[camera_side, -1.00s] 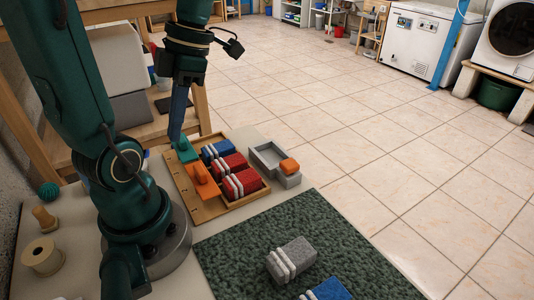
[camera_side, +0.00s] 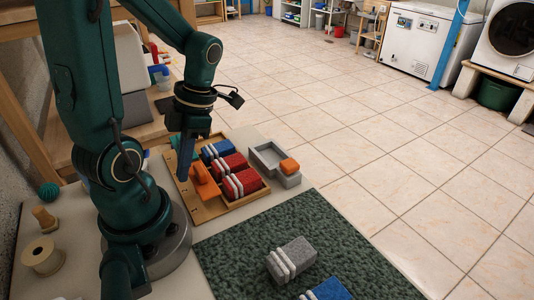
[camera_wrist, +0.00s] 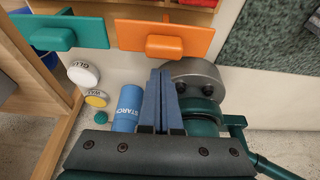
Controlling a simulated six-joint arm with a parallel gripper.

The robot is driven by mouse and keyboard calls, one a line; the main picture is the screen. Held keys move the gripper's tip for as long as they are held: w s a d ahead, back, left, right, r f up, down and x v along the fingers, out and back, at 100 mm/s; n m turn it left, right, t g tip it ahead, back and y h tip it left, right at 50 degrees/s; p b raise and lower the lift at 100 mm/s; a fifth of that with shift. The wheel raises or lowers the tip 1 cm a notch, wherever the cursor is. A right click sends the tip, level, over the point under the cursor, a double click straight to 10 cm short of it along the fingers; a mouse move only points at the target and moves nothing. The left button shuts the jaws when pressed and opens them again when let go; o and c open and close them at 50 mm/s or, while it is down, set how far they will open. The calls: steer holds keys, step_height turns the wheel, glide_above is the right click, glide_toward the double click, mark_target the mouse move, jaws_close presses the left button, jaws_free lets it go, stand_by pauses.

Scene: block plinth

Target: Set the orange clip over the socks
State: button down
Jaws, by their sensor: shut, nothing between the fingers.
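The orange clip (camera_side: 207,188) is a flat plate with a raised grip, lying at the left side of a wooden tray; it also shows at the top of the wrist view (camera_wrist: 190,38). Sock bundles with pale bands lie in the tray: a blue one (camera_side: 216,149), a red one (camera_side: 235,163) and another red one (camera_side: 246,180). A teal clip (camera_wrist: 90,32) lies beside the orange one in the wrist view; my gripper hides most of it in the side view. My gripper (camera_side: 184,176) is shut and empty, just left of the orange clip (camera_wrist: 163,72).
The wooden tray (camera_side: 215,213) stands on a pale table. A grey open box (camera_side: 266,158) and a grey block with an orange piece (camera_side: 289,166) are to its right. A green mat holds a grey bundle (camera_side: 291,258) and a blue one (camera_side: 327,290). A blue starch can (camera_wrist: 128,108) shows below the clips.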

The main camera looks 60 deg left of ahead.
steer(key=shift+w, duration=0.6)
steer(key=shift+w, duration=0.1)
steer(key=w, duration=0.7)
steer(key=shift+w, duration=0.25)
steer(key=shift+s, duration=1.95)
steer(key=shift+r, duration=0.25)
steer(key=v, duration=0.9)
steer(key=shift+r, duration=0.25)
